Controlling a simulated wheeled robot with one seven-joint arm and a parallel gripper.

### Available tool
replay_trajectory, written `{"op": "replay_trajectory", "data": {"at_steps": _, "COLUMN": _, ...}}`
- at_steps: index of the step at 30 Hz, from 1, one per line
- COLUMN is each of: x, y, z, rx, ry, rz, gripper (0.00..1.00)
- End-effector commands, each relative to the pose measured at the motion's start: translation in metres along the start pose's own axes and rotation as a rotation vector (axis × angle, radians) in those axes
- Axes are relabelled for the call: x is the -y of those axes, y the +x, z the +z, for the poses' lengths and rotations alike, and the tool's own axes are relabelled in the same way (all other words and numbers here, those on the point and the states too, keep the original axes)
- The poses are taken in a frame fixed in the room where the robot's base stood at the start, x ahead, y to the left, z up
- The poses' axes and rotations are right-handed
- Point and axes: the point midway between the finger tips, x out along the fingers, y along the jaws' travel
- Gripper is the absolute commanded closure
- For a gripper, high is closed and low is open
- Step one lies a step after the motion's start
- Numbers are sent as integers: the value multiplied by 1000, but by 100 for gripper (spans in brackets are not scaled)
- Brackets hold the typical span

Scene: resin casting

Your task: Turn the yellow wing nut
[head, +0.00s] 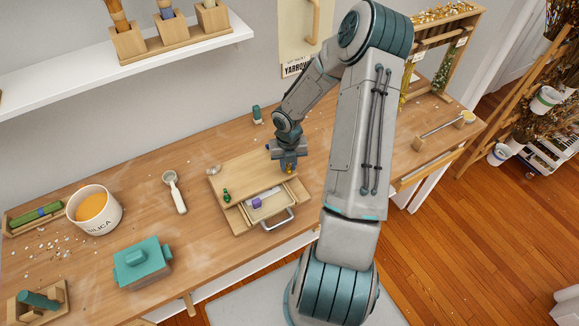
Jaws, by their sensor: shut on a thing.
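The yellow wing nut (289,170) shows as a small yellow bit at the right rear of a low wooden box on the workbench. My gripper (288,166) points down over it from above and is shut on it. The fingers hide most of the nut, so its angle cannot be told. A green wing nut (227,195) stands at the left front of the same wooden box (238,178).
The box's drawer (284,212) is partly open, with a purple item (257,202) inside and a metal handle. A scoop (174,191), a white tub (95,209) of orange material and a teal-lidded box (142,262) stand to the left. A shelf (120,65) hangs behind.

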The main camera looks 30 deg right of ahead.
Motion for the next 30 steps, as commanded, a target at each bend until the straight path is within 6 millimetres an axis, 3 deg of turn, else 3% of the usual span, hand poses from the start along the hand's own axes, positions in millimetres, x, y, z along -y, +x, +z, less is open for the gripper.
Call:
{"op": "replay_trajectory", "data": {"at_steps": 2, "x": 1, "y": 0, "z": 0, "rx": 1, "ry": -56, "rz": 1, "gripper": 100}}
{"op": "replay_trajectory", "data": {"at_steps": 3, "x": 0, "y": 0, "z": 0, "rx": 1, "ry": -115, "rz": 2, "gripper": 76}}
{"op": "replay_trajectory", "data": {"at_steps": 6, "x": 0, "y": 0, "z": 0, "rx": 1, "ry": -105, "rz": 0, "gripper": 53}}
{"op": "replay_trajectory", "data": {"at_steps": 14, "x": 0, "y": 0, "z": 0, "rx": 1, "ry": -101, "rz": 0, "gripper": 53}}
{"op": "replay_trajectory", "data": {"at_steps": 19, "x": 1, "y": -12, "z": 1, "rx": 4, "ry": -97, "rz": -1, "gripper": 53}}
{"op": "replay_trajectory", "data": {"at_steps": 30, "x": 1, "y": -93, "z": 1, "rx": 6, "ry": -99, "rz": -2, "gripper": 53}}
